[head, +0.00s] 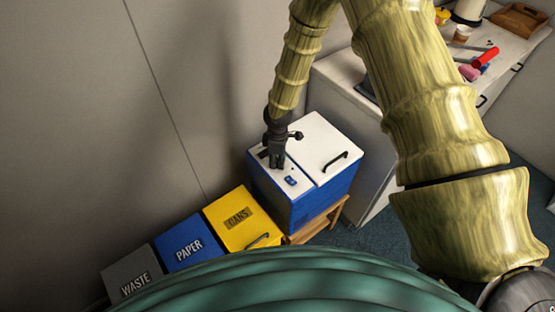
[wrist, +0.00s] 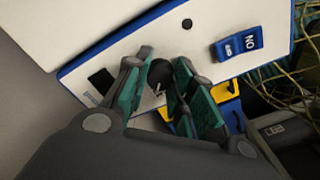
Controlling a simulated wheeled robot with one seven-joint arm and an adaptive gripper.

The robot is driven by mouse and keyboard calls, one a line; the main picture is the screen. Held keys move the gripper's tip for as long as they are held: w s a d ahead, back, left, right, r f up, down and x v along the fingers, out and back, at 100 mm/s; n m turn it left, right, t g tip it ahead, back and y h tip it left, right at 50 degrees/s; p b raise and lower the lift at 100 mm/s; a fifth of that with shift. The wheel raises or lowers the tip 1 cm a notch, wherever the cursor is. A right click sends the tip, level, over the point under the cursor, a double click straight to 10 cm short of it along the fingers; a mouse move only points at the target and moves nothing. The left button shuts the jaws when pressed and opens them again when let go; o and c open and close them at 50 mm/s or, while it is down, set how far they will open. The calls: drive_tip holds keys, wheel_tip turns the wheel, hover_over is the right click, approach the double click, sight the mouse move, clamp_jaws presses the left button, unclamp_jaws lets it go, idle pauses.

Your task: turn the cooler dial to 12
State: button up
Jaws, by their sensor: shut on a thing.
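The cooler (head: 295,180) is a blue box with a white top, standing on a small wooden stand beside the bins. My gripper (head: 276,160) reaches down onto its white control strip at the left end. In the wrist view my gripper (wrist: 163,82) is shut on the dark round dial (wrist: 160,73), with a finger on either side of it. The dial is partly covered by the fingers, and I cannot read its setting. A dark display (wrist: 101,80) lies left of the dial, too dark to read. A blue ON switch (wrist: 237,47) is on the right, also seen in the head view (head: 291,181).
The cooler lid has a black handle (head: 335,161). Yellow CANS (head: 233,235), blue PAPER (head: 195,262) and grey WASTE (head: 122,266) bins stand to the left. A white counter (head: 340,70) with several items is behind.

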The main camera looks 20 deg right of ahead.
idle(0.3)
drive_tip(key=o, duration=1.1)
drive_tip(key=shift+c, duration=0.2)
drive_tip(key=shift+r, duration=0.1)
wheel_tip(320, 180, up, 12)
drive_tip(key=shift+d, duration=0.1)
